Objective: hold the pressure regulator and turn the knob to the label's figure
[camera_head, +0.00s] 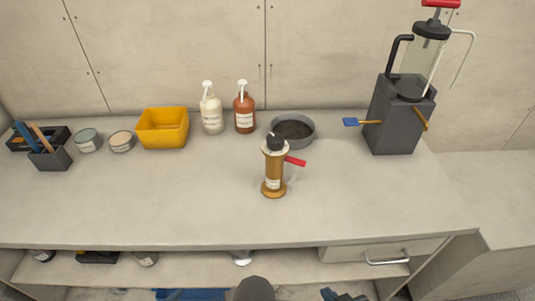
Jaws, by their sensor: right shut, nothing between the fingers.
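The pressure regulator (273,172) is a brass cylinder standing upright on the worktop, near its middle. It has a black knob (276,142) on top, a pale ring under the knob and a red lever (295,161) pointing right. A small white label (272,184) is low on its front; its figure is too small to read. My right gripper (343,295) shows only in part at the bottom edge, shut and empty, below the worktop's front edge and well apart from the regulator. My left gripper is not in view.
A grey round pan (293,130) stands just behind the regulator. Two pump bottles (212,116), a yellow bin (162,127), tins (121,141) and a tool holder (52,158) line the back left. A dark machine (394,120) stands right. The front worktop is clear.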

